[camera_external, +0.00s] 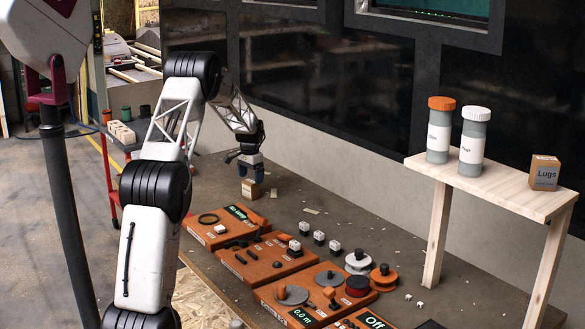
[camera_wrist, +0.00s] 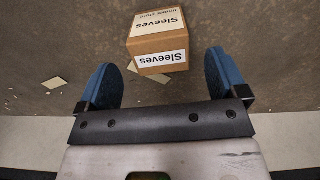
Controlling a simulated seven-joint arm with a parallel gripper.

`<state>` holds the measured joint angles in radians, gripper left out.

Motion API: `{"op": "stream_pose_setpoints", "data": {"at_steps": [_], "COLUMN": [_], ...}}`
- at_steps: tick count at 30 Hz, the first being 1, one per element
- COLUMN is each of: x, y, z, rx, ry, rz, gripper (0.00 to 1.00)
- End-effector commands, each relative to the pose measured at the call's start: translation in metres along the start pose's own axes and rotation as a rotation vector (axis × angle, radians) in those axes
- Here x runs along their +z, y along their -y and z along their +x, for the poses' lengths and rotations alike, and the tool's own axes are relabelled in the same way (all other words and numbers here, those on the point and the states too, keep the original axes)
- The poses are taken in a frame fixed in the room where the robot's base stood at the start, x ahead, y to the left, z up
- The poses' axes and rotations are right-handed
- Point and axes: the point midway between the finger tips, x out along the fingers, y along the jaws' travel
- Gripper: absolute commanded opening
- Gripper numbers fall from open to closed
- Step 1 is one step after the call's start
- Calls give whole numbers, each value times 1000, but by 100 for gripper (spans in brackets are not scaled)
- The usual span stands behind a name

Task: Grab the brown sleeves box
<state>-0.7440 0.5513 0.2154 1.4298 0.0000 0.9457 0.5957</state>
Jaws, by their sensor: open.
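The brown sleeves box (camera_wrist: 158,44) shows in the wrist view at the top centre, with white "Sleeves" labels on its top and on the side facing me. It stands on the table ahead of my gripper (camera_wrist: 163,85), roughly centred between the two blue fingers. The fingers are open, wide apart and empty. In the external view my gripper (camera_external: 251,168) hangs above the back left of the table, and the sleeves box (camera_external: 251,189) sits just below it, partly showing. The fingers do not visibly touch the box.
Orange panels (camera_external: 262,258) with knobs and small parts cover the front of the table (camera_external: 290,195). Several small white-topped cubes (camera_external: 319,237) stand behind them. A wooden shelf (camera_external: 490,187) at the right holds two bottles and a Lugs box (camera_external: 544,173). Light scraps lie around the sleeves box.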

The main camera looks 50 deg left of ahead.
Motion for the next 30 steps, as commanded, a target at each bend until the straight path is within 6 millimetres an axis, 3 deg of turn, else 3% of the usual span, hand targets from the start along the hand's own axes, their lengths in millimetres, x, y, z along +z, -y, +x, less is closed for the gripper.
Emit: {"op": "stream_pose_setpoints", "data": {"at_steps": [13,30], "x": [0,2], "y": [0,1], "z": [5,53], "rx": [0,0], "ry": [0,-1], "rz": [0,0], "gripper": [92,92]}}
